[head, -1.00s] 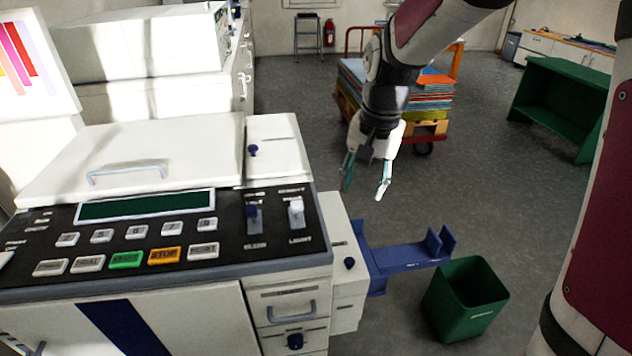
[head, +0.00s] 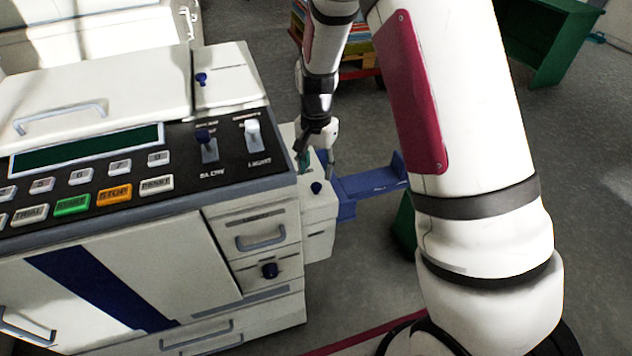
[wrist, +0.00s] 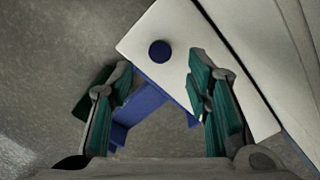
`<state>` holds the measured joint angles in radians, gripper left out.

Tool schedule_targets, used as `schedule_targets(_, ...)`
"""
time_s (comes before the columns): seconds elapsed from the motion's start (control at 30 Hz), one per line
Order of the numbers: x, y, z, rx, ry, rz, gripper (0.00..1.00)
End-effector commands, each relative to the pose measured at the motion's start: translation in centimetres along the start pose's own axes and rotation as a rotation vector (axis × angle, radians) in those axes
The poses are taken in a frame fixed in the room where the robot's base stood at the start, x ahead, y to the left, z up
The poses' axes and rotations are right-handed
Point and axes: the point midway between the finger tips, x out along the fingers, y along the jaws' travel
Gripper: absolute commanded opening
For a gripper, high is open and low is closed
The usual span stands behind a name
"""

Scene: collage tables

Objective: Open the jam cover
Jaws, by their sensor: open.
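The likely jam cover (head: 318,226) is the white box on the right side of the copier, with a round dark blue knob (head: 316,188) on it. It looks shut. My gripper (head: 317,164) is just behind and above the knob, pointing down, open and empty. In the wrist view the knob (wrist: 160,51) shows ahead of the gap between the green-padded fingers of my gripper (wrist: 160,108), on the white cover top (wrist: 188,28). The right finger overlaps the white surface in that view. No contact with the knob shows.
The copier (head: 120,245) fills the left. A blue tray (head: 370,183) sticks out to the right behind the cover. A green bin (head: 404,225) is mostly hidden behind my arm. A green bench (head: 545,45) stands far back on open grey floor.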

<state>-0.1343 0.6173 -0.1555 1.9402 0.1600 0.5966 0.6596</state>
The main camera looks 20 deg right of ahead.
Motion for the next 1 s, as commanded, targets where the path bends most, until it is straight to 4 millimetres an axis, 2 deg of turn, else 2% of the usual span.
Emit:
schedule_targets(0.1,2.4,0.1,0.0,0.001,-0.002,0.002,0.45)
schedule_targets(0.3,4.9,0.0,0.0,0.000,-0.001,0.000,0.45)
schedule_targets(0.5,5.8,0.0,0.0,0.000,0.000,0.000,0.45)
schedule_targets(0.73,5.8,0.0,0.0,0.000,0.000,-0.001,0.45)
schedule_targets(0.77,5.8,0.0,0.0,0.000,0.000,-0.001,0.42)
schedule_targets(0.93,5.8,0.0,0.0,0.000,0.000,-0.001,0.04)
schedule_targets(1.0,5.8,0.0,0.0,0.000,0.000,-0.001,0.00)
